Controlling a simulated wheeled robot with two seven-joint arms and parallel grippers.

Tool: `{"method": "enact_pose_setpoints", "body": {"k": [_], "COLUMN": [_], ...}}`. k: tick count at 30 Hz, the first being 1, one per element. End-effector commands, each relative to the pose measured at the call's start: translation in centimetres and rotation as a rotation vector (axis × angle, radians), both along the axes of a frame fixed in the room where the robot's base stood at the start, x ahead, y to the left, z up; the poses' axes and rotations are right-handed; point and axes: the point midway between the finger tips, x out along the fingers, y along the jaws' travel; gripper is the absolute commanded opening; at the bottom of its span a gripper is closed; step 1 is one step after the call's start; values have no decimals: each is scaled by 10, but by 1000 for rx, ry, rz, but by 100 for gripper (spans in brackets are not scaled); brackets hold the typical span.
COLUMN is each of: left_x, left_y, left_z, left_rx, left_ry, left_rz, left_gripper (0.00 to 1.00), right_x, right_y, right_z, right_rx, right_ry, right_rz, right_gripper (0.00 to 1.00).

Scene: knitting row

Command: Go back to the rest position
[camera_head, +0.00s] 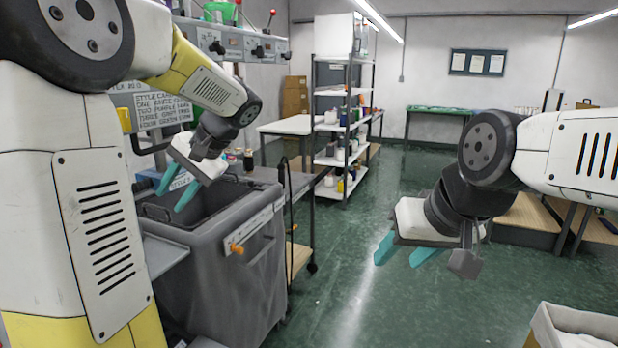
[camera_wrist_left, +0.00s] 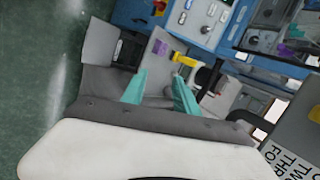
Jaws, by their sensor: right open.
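In the left wrist view the fingers (camera_wrist_left: 158,92) also stand apart and empty. My right gripper (camera_head: 405,254) is over open green floor at the right of the head view. Its teal fingers point down and left, are apart and hold nothing.
A machine with a printed sign (camera_head: 160,108) stands behind my left arm. A white shelf unit (camera_head: 340,92) with cones stands further back. A pale-lined container (camera_head: 575,325) is at the lower right. The floor (camera_head: 350,285) between the bin and my right gripper is clear.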

Motion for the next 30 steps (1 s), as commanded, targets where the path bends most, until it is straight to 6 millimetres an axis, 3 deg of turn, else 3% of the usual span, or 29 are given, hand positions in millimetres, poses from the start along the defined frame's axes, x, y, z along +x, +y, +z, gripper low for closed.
{"method": "enact_pose_setpoints", "body": {"k": [1,9,15,21,30], "left_x": [-21,-107,-148,-163,-163], "left_y": [-6,-84,-133,-153,-155], "left_z": [-8,-32,-32,-33,-33], "left_rx": [-110,-609,-816,-888,-894], "left_ry": [-23,-234,-415,-506,-512], "left_rz": [-9,-75,-92,-91,-92], "left_gripper": [36,36,36,36,36], "right_x": [0,0,0,0,0], "right_y": [0,0,0,0,0], "right_z": [0,0,0,0,0], "right_rx": [0,0,0,0,0], "right_ry": [0,0,0,0,0], "right_rz": [0,0,0,0,0], "right_gripper": [49,49,49,49,49]}}
